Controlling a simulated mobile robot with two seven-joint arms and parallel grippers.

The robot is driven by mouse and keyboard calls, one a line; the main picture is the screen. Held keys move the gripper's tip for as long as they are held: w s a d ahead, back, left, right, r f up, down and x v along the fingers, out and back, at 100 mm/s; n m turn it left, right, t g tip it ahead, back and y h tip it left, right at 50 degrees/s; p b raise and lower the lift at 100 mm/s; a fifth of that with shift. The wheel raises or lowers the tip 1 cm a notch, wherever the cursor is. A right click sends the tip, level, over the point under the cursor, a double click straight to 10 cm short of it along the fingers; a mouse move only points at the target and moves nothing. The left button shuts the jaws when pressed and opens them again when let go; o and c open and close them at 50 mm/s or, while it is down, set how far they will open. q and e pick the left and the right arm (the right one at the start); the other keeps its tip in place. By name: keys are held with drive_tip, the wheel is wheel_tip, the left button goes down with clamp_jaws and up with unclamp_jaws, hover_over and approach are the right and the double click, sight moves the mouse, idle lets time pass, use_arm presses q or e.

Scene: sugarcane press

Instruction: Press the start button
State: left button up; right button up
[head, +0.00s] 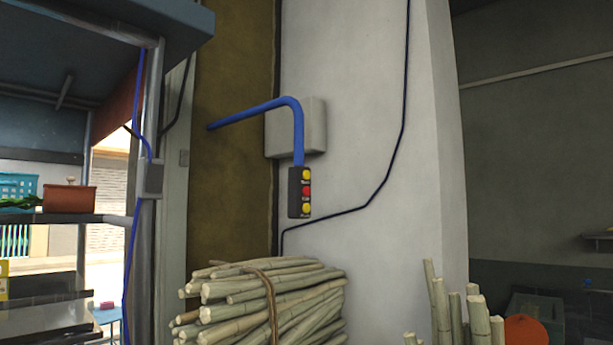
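A dark button box (299,192) hangs at the lower end of a blue bent pipe (293,112), in front of the pale wall. It carries a yellow button (306,174) at the top, a red button (306,190) in the middle and another yellow button (306,208) at the bottom. Small labels sit by the buttons but are too small to read, so I cannot tell which is the start button. Neither of my grippers is in the head view.
More upright canes (455,312) are at the lower right. A metal shelf (60,218) with a terracotta planter (69,199) is at the left. A grey box (315,125) is behind the pipe.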

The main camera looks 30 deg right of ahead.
clamp_jaws()
idle(1.4)
drive_tip(key=shift+s, duration=0.1)
